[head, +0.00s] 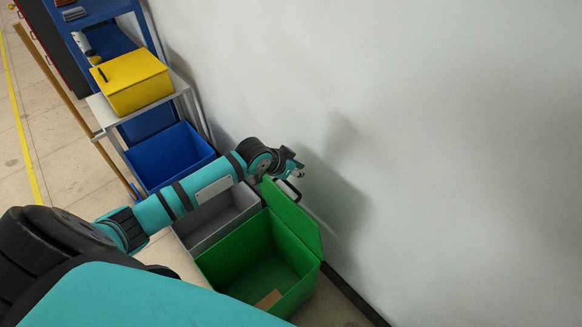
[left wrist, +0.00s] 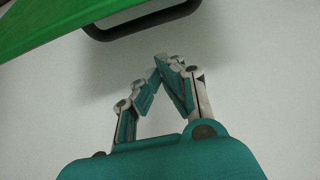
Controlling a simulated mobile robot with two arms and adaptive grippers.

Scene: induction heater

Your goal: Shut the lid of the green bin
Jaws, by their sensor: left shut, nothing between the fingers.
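The green bin (head: 226,261) stands on the floor by the wall at the lower middle of the head view. Its green lid (head: 296,219) stands raised and open on the wall side. A dark handle (head: 288,190) is on the lid's far end; it also shows at the top of the left wrist view (left wrist: 140,22), beside the lid's green edge (left wrist: 50,22). My left gripper (head: 297,165) is just beyond the lid by the wall, close to the handle. In the left wrist view its fingers (left wrist: 160,75) meet at the tips, shut and empty. My right gripper is not in view.
A grey bin (head: 218,217) stands beside the green bin, with a blue bin (head: 170,157) beyond it. A yellow bin (head: 131,80) with a shut lid stands on a white stand (head: 100,110). The wall (head: 440,130) is close on the right. A brown piece (head: 268,299) lies inside the green bin.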

